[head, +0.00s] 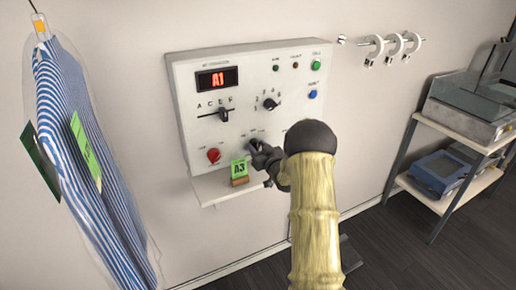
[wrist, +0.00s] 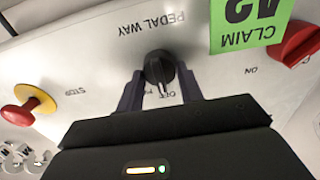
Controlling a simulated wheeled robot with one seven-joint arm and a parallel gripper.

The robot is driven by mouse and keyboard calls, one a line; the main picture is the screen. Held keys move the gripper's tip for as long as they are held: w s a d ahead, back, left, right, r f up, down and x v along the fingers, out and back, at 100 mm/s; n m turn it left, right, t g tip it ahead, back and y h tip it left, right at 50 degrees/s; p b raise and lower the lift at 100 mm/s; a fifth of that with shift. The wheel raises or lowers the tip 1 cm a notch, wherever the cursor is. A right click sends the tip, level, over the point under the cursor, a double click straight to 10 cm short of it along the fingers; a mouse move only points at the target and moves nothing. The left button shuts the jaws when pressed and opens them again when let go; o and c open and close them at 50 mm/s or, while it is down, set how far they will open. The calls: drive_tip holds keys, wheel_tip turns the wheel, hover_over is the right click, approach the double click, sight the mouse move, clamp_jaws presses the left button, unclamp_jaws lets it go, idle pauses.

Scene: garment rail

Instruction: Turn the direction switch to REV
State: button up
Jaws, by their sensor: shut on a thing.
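The direction switch is a black rotary knob (wrist: 159,68) on the white control panel (head: 185,100). In the wrist view, which shows the panel upside down, "PEDAL WAY" is printed beside it and "OFF" on the gripper side. Its pale pointer mark points roughly toward OFF. Other position labels are hidden by the fingers, and REV cannot be read. My gripper (wrist: 160,88) is shut on the knob, one dark finger on each side. In the head view my gripper (head: 256,152) is at the panel's lower middle, with my arm covering the panel's lower right.
A green claim tag (head: 239,169) stands on the small shelf (head: 210,188) below the panel. A red knob (head: 213,155) is left of my gripper; a red stop button (wrist: 18,115) shows in the wrist view. A striped garment (head: 85,150) hangs left; a shelf rack (head: 455,125) stands right.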

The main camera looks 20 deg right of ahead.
drive_tip(key=shift+f+n+b, duration=0.15)
drive_tip(key=shift+n+b, duration=0.15)
drive_tip(key=shift+b, duration=0.2)
drive_tip(key=n+b, duration=0.1)
drive_tip(key=b, duration=0.1)
drive_tip(key=shift+f+b, duration=0.15)
drive_tip(key=shift+b, duration=0.25)
drive_tip(key=n+b, duration=0.2)
drive_tip(key=b, duration=0.1)
drive_tip(key=shift+a+f+n+b, duration=0.1)
drive_tip(key=shift+a+n+b, duration=0.05)
drive_tip(key=shift+n+b, duration=0.2)
drive_tip(key=n+b, duration=0.2)
drive_tip(key=b, duration=0.1)
drive_tip(key=shift+r+n+b, duration=0.25)
drive_tip(key=shift+n+b, duration=0.6)
drive_tip(key=shift+b, duration=0.3)
drive_tip(key=o, duration=1)
drive_tip(key=shift+r, duration=0.1)
